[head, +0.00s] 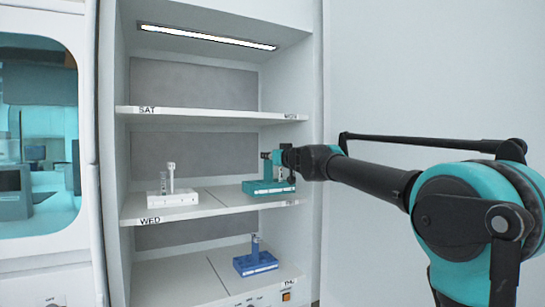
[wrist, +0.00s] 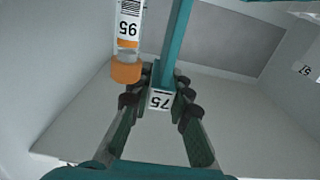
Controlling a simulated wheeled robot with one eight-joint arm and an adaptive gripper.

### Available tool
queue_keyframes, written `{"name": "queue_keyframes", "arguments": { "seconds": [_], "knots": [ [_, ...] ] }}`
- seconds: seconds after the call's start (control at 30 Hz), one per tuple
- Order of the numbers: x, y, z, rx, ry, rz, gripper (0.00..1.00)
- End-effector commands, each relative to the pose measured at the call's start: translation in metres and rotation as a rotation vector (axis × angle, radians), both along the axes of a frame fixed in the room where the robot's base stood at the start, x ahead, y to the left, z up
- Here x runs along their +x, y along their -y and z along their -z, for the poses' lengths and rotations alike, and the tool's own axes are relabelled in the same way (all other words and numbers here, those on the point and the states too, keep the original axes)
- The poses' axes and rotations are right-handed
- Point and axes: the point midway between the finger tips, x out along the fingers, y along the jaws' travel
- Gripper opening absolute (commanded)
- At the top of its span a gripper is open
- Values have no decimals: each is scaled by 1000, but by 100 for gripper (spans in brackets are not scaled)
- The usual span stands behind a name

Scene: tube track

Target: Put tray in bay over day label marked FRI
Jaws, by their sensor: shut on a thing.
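A teal tray (head: 268,188) with an upright post is at the right bay of the middle shelf. I cannot tell whether it rests on the shelf or hangs just above it. My gripper (head: 285,160) is shut on the tray's teal post, which shows in the wrist view (wrist: 178,45) with a 75 label at its end. A tube (wrist: 128,40) with an orange cap and a 95 label stands beside the post. The label (head: 292,202) below the right middle bay is too small to read, so I cannot confirm FRI.
A blue tray (head: 255,262) stands in the bottom right bay near the THU label (head: 290,282). The top shelf (head: 205,115), with SAT at left, is empty.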

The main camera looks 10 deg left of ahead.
Motion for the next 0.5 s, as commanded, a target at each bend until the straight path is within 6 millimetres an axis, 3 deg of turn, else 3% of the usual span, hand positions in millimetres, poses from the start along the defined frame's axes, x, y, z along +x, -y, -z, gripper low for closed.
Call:
{"name": "queue_keyframes", "arguments": {
  "seconds": [0.5],
  "knots": [
    [47,-32,6,0,0,-1,0]
  ]
}}
